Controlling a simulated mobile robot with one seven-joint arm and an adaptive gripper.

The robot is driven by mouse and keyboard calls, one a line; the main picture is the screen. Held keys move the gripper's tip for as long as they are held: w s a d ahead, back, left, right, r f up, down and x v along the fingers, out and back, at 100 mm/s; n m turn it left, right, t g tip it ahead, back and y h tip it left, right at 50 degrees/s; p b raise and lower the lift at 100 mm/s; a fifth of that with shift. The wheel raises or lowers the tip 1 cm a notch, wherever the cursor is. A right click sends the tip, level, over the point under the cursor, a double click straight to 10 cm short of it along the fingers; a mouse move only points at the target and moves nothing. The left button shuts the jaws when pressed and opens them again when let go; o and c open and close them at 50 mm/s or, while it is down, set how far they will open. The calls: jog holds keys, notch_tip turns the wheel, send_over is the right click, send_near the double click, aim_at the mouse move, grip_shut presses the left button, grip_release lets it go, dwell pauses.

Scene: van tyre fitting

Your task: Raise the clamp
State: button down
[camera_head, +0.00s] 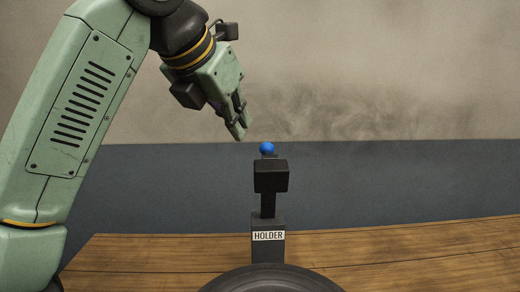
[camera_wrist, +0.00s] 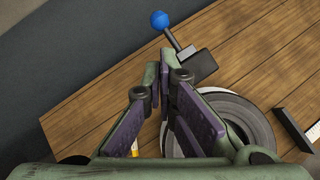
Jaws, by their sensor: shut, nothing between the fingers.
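The clamp (camera_head: 271,176) is a black block on a dark upright post, with a blue ball knob (camera_head: 267,148) on top. The post rises from a black base labelled HOLDER (camera_head: 268,236). In the wrist view the blue knob (camera_wrist: 159,19) sits on a thin rod by the black block (camera_wrist: 197,66), beyond my fingertips. My gripper (camera_head: 240,132) is shut and empty, tilted downward, above and left of the knob and apart from it in the head view.
A dark round tyre (camera_head: 270,280) is at the bottom, in front of the holder; it also shows behind my fingers in the wrist view (camera_wrist: 247,112). The wooden table (camera_head: 130,255) is bare to the left. A black piece with a pale edge (camera_wrist: 299,128) is at the right.

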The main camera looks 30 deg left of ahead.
aim_at(271, 174)
jog(key=w+a+f+n+p, duration=0.1)
jog(key=w+f+p, duration=0.1)
jog(key=w+f, duration=0.4)
jog(key=shift+w+f+n, duration=0.25)
jog(key=shift+f+n, duration=0.05)
jog(key=shift+f, duration=0.2)
jog(key=shift+w, duration=0.1)
